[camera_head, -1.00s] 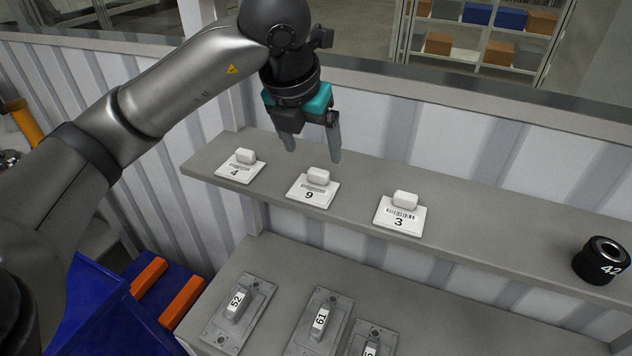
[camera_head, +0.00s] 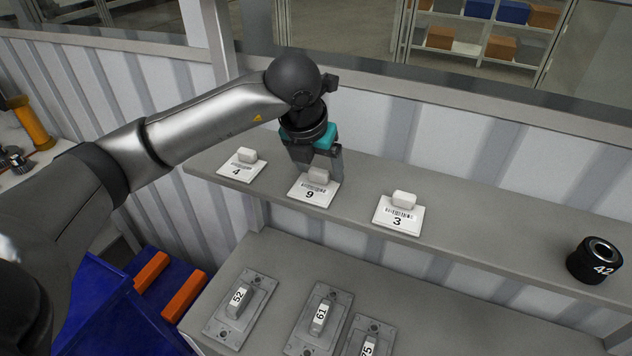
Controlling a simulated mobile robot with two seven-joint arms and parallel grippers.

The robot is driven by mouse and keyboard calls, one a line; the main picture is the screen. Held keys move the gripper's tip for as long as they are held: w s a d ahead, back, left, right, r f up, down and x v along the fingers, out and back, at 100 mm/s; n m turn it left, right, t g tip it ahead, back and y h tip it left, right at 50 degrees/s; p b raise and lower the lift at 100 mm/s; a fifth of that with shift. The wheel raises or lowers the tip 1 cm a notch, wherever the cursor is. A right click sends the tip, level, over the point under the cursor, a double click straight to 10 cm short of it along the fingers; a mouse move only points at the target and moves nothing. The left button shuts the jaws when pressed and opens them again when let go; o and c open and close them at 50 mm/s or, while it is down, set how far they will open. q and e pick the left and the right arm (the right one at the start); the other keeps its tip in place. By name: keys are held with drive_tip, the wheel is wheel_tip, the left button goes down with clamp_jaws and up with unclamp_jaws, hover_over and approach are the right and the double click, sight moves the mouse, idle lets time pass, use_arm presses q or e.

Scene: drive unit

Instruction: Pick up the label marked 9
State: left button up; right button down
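The label marked 9 (camera_head: 313,195) is a white plate with a barcode and a pale block-shaped grip on top. It lies on the upper grey shelf, between the label marked 4 (camera_head: 241,171) and the label marked 3 (camera_head: 398,220). My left gripper (camera_head: 318,172) points down at the label marked 9, with its fingers on either side of the grip block. I cannot tell whether the fingers touch the block. The gripper partly hides the block's upper part. My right gripper is not in view.
A black cylinder marked 42 (camera_head: 594,261) stands at the right end of the shelf (camera_head: 490,235). Below are grey units marked 52 (camera_head: 238,301), 61 (camera_head: 319,318) and 75 (camera_head: 369,346). A blue bin (camera_head: 110,305) is at lower left. The shelf between label 3 and the cylinder is clear.

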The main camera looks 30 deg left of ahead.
use_arm(q)
clamp_jaws()
idle(0.4)
drive_tip(key=shift+r, duration=0.1)
